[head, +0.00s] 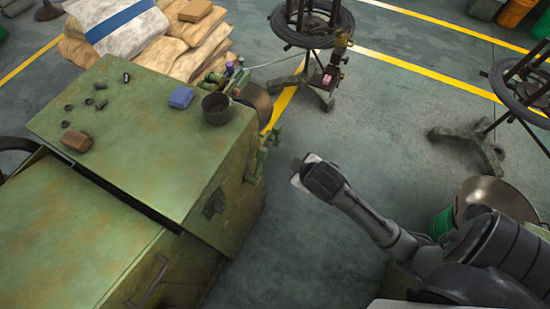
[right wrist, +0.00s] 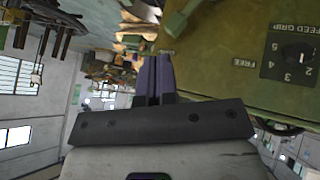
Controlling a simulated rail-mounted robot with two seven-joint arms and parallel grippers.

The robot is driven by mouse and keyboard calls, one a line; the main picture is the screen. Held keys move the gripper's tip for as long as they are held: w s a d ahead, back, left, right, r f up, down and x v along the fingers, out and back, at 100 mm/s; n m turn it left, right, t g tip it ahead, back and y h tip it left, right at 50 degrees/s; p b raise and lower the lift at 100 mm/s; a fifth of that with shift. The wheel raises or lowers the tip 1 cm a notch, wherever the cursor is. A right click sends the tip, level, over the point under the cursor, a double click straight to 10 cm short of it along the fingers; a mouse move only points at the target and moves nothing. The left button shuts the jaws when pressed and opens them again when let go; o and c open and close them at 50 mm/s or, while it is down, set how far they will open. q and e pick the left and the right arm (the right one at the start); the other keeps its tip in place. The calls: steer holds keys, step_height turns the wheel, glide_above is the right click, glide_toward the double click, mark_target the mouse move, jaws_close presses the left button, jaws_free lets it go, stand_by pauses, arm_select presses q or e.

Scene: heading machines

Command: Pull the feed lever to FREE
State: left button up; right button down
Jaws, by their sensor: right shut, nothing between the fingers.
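The green machine (head: 150,130) fills the left of the head view. In the right wrist view its green side carries a dark plate (right wrist: 286,68) marked FEED GRIP with numbers, and the word FREE (right wrist: 243,62) beside it. A green lever-like handle (right wrist: 180,24) shows at the top of that view, beyond my fingertips and apart from them. In the head view green fittings (head: 268,140) stick out of the machine's right side; I cannot tell which is the lever. My right gripper (head: 298,168) is shut and empty, right of the machine over the floor. It also shows in the wrist view (right wrist: 153,62).
On the machine top are a dark cup (head: 217,108), a blue block (head: 181,97), a brown block (head: 76,141) and several small dark parts. Sacks (head: 130,30) lie behind. A wire-coil stand (head: 312,25) stands at the back. A bin (head: 490,195) stands near my right arm.

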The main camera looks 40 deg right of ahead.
steer(key=w+d+f+n+t+h+b, duration=0.1)
steer(key=w+d+f+n+t+b, duration=0.65)
steer(key=w+d+b, duration=0.6)
steer(key=w+d+f+n+t+b, duration=0.5)
steer(key=w+d+f+n+b, duration=0.5)
steer(key=b, duration=0.7)
steer(key=s+a+f+m+g+y+b, duration=0.1)
steer(key=s+a+f+m+g+y, duration=0.1)
steer(key=m+y, duration=0.9)
steer(key=s+a+f+m+g+y+b, duration=0.2)
steer(key=s+a+m+g+y, duration=0.3)
steer(key=m+y, duration=0.7)
steer(key=shift+s+a+f+m+g, duration=0.2)
steer(key=shift+s+m+g, duration=1.3)
steer(key=shift+m, duration=2.15)
steer(key=shift+s+t, duration=0.2)
steer(key=shift+t, duration=0.05)
